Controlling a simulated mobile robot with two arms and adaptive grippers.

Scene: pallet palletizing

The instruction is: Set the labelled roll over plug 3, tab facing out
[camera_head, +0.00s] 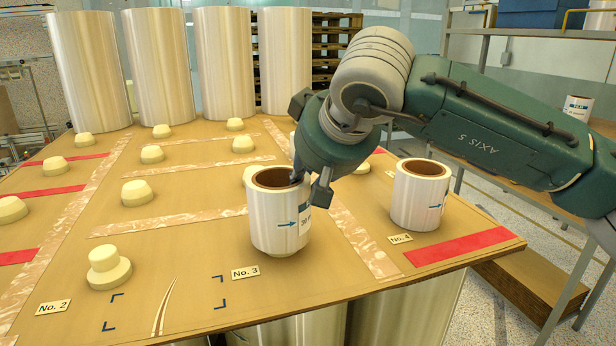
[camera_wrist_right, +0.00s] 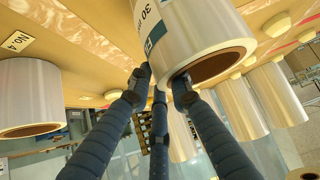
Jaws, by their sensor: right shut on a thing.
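My right gripper (camera_head: 312,186) is shut on the upper rim of the labelled white roll (camera_head: 275,222), at its right side. In the right wrist view my right gripper (camera_wrist_right: 160,85) has a finger in the hollow core of the roll (camera_wrist_right: 190,35) and others outside its wall. The roll is about upright behind the No. 3 tag (camera_head: 245,272). Its label, with a blue arrow, faces front right. Plug 3 is not clearly visible, hidden by the roll; I cannot tell whether the roll is seated. My left gripper is not in view.
Another labelled roll (camera_head: 418,200) stands by the No. 4 tag (camera_head: 400,239). A bare stepped plug (camera_head: 108,267) stands at No. 2, and several low plugs dot the board. Tall rolls (camera_head: 87,70) line the back. The board's front has free room between blue corner marks.

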